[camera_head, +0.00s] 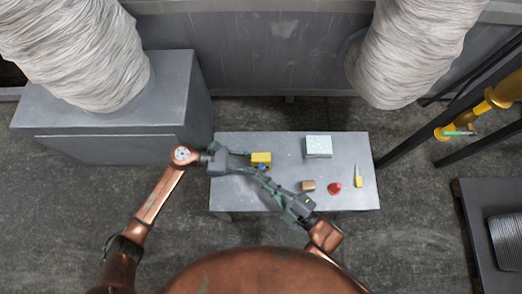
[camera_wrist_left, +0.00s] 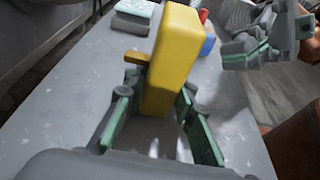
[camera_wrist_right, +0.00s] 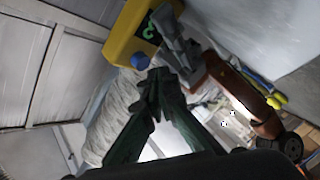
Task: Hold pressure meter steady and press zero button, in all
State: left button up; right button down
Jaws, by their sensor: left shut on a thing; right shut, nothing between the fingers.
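The yellow pressure meter (camera_head: 261,157) is at the left part of the grey table. My left gripper (camera_head: 242,160) is shut on it from the left; the left wrist view shows the yellow body (camera_wrist_left: 172,60) between the two fingers (camera_wrist_left: 155,120). A blue button (camera_wrist_right: 140,61) sticks out of the meter, near a dark face with a green mark. My right gripper (camera_wrist_right: 160,82) is shut and empty, its fingertips just below the blue button and seemingly apart from it. Whether the meter touches the table is unclear.
On the grey table (camera_head: 235,195) are a pale speckled box (camera_head: 318,146), a brown block (camera_head: 308,186), a red object (camera_head: 334,188) and a yellow-handled tool (camera_head: 358,180). A grey cabinet (camera_head: 120,130) stands left of the table, and large wrapped ducts hang behind.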

jog(key=shift+w, duration=0.4)
jog(key=shift+w, duration=0.55)
dwell(0.7)
dwell(0.4)
jog(key=shift+s, duration=1)
jog(key=shift+s, duration=2.5)
